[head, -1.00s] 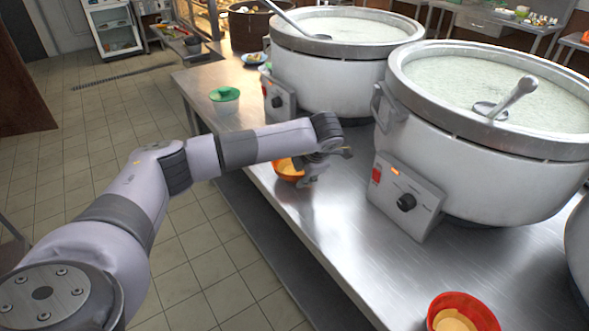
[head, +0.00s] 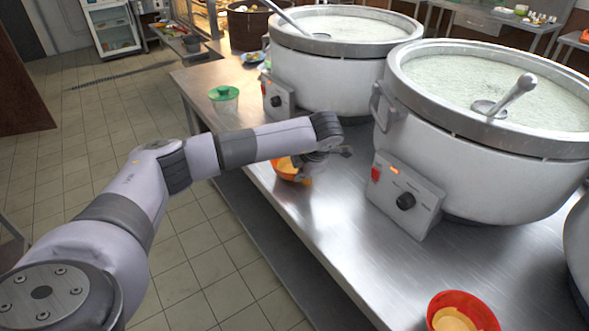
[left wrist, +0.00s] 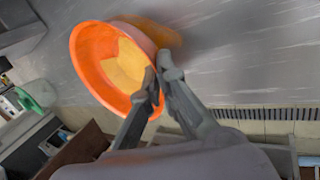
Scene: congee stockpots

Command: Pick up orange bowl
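The orange bowl (head: 286,170) is at the left edge of the steel table, partly hidden by my left gripper (head: 318,166) in the head view. In the left wrist view, the orange bowl (left wrist: 92,62) shows its yellowish inside. My left gripper (left wrist: 158,72) has its fingertips close together at the bowl's near rim, one on the inner side and one on the outer side, with the rim pinched between them. The bowl appears to be at table height; whether it is lifted cannot be told. My right gripper is not in view.
Two large white stockpots (head: 325,75) with ladles stand on the steel table (head: 335,225). A red-orange bowl (head: 462,300) with yellowish contents sits at the front right. A green-rimmed container (head: 224,100) stands at the left table edge. Bare table lies between the bowls.

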